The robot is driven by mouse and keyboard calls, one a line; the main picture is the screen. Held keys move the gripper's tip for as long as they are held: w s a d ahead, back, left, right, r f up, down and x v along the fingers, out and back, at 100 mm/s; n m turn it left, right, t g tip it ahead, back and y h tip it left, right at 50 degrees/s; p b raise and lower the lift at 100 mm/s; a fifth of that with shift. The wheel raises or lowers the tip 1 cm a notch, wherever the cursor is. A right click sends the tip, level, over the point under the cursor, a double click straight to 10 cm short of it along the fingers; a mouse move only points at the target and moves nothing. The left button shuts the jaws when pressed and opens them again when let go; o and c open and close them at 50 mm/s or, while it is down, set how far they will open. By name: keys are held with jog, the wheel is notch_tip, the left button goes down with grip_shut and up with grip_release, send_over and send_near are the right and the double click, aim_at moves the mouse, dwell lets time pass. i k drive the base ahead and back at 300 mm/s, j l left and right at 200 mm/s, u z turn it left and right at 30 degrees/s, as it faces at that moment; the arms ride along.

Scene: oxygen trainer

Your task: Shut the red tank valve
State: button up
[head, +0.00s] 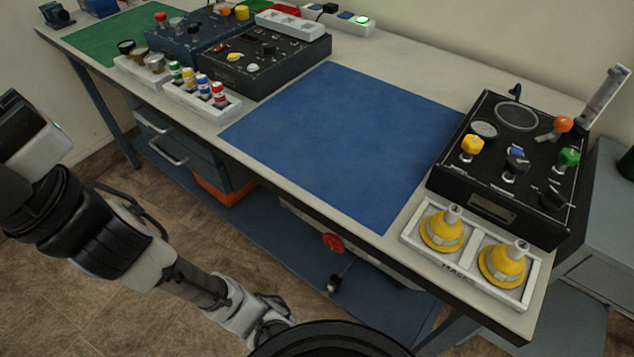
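A red round handle (333,242) shows below the front edge of the bench, in the shadow over the lower shelf; it looks like the tank valve. What it is mounted on is mostly hidden by the bench top, and I cannot tell how far it is turned. My arm (190,280) reaches from the left edge down to the bottom middle, to the left of and nearer than the red handle. My gripper's fingers do not show; the arm's far end runs behind a dark round part at the bottom edge.
The bench top carries a blue mat (345,140), a black control box (470,185) and a white tray (412,238) with yellow cones at right. More boxes and small bottles stand at left. A blue-grey drawer unit (185,150) and an orange bin (215,193) are below. Floor at left is open.

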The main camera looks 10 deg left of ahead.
aim_at(335, 243)
jog(key=i+j+z, duration=0.1)
jog(key=j+z, duration=0.15)
jog(key=j, duration=0.35)
jog(key=j+z, duration=0.25)
jog(key=j, duration=0.35)
jog(key=k, duration=0.55)
